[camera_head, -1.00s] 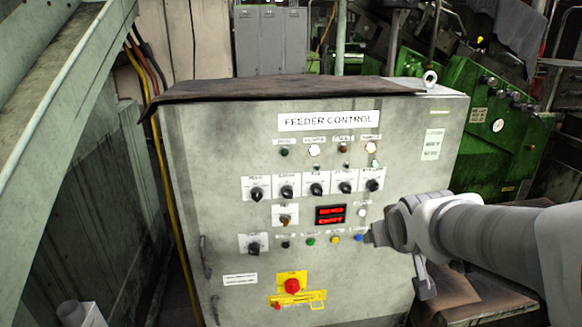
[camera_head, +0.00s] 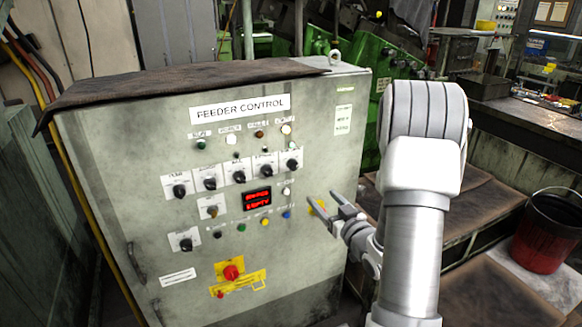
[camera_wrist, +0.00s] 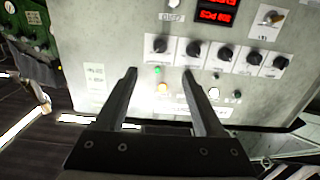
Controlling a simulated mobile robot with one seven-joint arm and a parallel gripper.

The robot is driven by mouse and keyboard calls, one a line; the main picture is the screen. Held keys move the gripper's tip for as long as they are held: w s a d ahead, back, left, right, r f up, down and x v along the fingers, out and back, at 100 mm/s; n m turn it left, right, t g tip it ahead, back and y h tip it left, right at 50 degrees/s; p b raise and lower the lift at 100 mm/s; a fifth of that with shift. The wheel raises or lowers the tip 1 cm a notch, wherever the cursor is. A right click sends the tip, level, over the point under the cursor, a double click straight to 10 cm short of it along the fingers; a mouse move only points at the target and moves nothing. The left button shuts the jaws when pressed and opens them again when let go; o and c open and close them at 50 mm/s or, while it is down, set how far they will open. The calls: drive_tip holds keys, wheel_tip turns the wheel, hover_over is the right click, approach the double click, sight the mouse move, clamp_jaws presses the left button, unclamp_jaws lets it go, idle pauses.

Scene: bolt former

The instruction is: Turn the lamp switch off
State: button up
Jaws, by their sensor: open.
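The grey feeder control cabinet (camera_head: 90,170) carries a row of black rotary switches (camera_head: 238,177) under its lamps. They also show upside down in the wrist view (camera_wrist: 224,53). The labels are too small to read, so I cannot tell which is the lamp switch. The rightmost switch of the row (camera_head: 291,163) shows in the wrist view as the leftmost one (camera_wrist: 160,45). My gripper (camera_head: 322,200) is open and empty, at the right side of the panel. In the wrist view its fingertips (camera_wrist: 159,72) are apart, framing the area around a small green light (camera_wrist: 157,70) and a glowing lamp (camera_wrist: 163,88).
A red display (camera_head: 257,199), a row of coloured buttons (camera_head: 242,228) and a red knob on a yellow plate (camera_head: 232,272) are lower on the panel. A dark cloth (camera_head: 180,82) covers the cabinet top. A red bucket (camera_head: 540,245) stands at right.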

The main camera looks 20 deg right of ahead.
sight(295, 168)
drive_tip(key=w+p, duration=0.1)
drive_tip(key=w, duration=0.4)
drive_tip(key=w+p, duration=0.1)
drive_tip(key=w, duration=0.5)
drive_tip(key=w+p, duration=0.1)
drive_tip(key=w, duration=0.5)
drive_tip(key=shift+w+a, duration=0.1)
drive_tip(key=shift+a, duration=0.15)
drive_tip(key=shift+c, duration=0.3)
clamp_jaws()
